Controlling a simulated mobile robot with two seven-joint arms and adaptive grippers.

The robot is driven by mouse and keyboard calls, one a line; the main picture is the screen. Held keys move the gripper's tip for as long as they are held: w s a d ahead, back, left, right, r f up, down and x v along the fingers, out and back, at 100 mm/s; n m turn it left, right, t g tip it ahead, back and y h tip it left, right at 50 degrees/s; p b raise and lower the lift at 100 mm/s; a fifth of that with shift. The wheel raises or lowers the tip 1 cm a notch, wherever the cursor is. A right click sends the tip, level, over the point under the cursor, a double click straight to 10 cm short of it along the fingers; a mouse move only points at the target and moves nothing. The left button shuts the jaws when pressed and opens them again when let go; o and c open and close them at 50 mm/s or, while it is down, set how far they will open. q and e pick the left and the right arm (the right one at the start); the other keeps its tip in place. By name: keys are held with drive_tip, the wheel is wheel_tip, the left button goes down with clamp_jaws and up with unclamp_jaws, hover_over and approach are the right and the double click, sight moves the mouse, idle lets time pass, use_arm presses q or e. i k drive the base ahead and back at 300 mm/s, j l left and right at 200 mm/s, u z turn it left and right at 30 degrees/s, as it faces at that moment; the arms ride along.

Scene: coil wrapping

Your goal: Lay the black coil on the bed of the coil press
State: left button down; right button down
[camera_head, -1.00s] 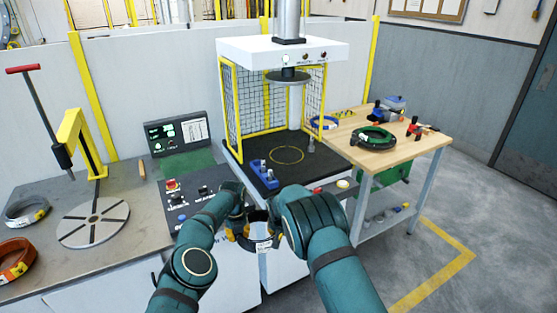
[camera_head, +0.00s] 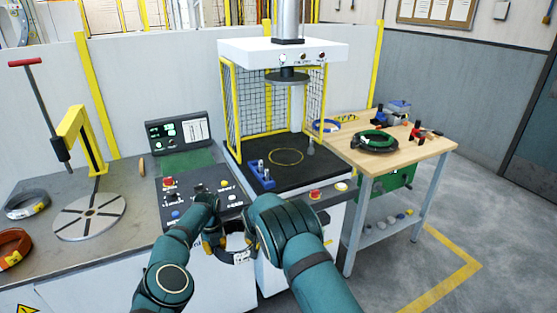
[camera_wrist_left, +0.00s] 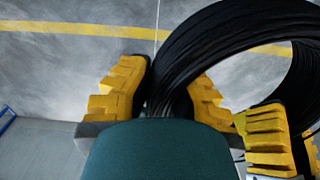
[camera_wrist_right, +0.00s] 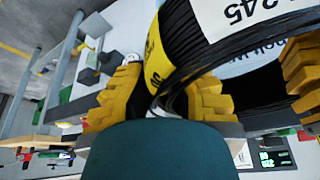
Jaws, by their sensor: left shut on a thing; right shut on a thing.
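The black coil (camera_head: 237,252) with a white label hangs in front of the press cabinet, held between my two grippers. My left gripper (camera_wrist_left: 163,95) is shut on one side of the coil (camera_wrist_left: 225,45). My right gripper (camera_wrist_right: 163,97) is shut on the other side of the coil (camera_wrist_right: 185,35), beside a yellow band and a label reading 245. In the head view my right forearm hides the right gripper and part of the coil. The coil press (camera_head: 282,51) stands behind, its black bed (camera_head: 313,168) marked with a yellow ring, the round plate (camera_head: 287,77) raised above it.
A blue fixture (camera_head: 262,181) stands at the bed's left front. Yellow mesh guards (camera_head: 250,105) flank the press. A control panel (camera_head: 190,200) lies left of it. A wooden bench (camera_head: 400,155) at the right carries a green-black coil (camera_head: 375,141). The ring area is clear.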

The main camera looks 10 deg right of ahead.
sight(287, 155)
drive_tip(key=l+u, duration=0.5)
drive_tip(key=l, duration=0.25)
drive_tip(key=l+z, duration=0.3)
drive_tip(key=l, duration=0.45)
drive_tip(key=i+l+z, duration=0.1)
drive_tip(key=i+l, duration=0.15)
drive_tip(key=l, duration=0.05)
